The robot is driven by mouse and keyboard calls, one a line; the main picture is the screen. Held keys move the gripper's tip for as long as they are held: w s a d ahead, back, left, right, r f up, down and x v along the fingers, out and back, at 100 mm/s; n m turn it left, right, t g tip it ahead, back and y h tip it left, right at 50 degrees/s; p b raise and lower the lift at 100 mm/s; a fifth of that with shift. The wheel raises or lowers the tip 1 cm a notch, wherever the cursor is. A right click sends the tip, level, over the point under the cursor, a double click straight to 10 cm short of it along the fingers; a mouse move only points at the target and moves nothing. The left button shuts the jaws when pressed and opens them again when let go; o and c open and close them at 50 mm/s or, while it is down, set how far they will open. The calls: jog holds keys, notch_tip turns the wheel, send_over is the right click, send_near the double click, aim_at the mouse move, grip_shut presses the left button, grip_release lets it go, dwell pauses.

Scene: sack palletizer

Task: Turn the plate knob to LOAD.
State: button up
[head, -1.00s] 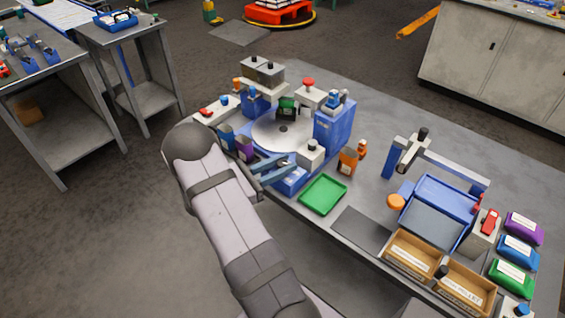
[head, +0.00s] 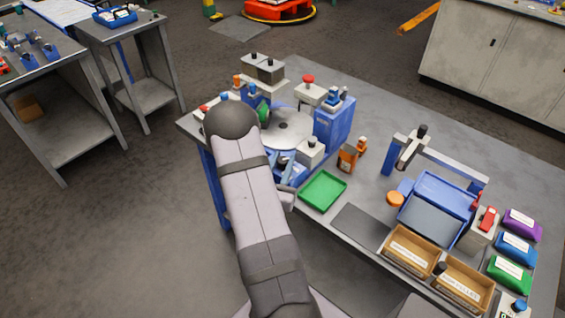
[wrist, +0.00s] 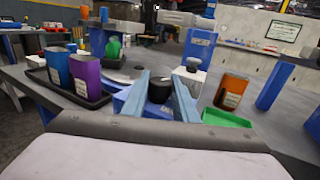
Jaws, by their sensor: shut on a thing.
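The plate knob (wrist: 160,87) is a dark round knob on the front of the blue base in the wrist view. My gripper (wrist: 158,78) has its two blue-grey fingers on either side of it and is shut on it. The round grey plate (head: 290,126) lies just behind, with a green pouch-like piece (head: 263,110) at its left edge; that piece also shows in the wrist view (wrist: 113,48). The LOAD marking is not readable.
A blue sack and a purple sack (wrist: 87,80) stand in a dark tray left of my fingers.

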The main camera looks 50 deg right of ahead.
aim_at(281, 165)
jog(key=shift+n+t, duration=0.3)
jog(key=shift+t, duration=0.1)
jog(key=o, duration=1.1)
jog(key=shift+c, duration=0.2)
jog(key=shift+a, duration=0.1)
jog(key=shift+s+a, duration=0.1)
jog(key=shift+a, duration=0.1)
jog(key=v, duration=0.2)
jog(key=shift+s+a+r+p, duration=0.1)
jog(key=shift+a+r+p, duration=0.1)
jog(key=shift+a+p, duration=0.15)
jog(key=shift+s+a+p, duration=0.35)
jog(key=shift+a+p, duration=0.2)
jog(key=shift+p, duration=0.25)
jog(key=shift+p+v, duration=0.8)
jog(key=shift+v, duration=0.55)
jog(key=shift+f, duration=0.1)
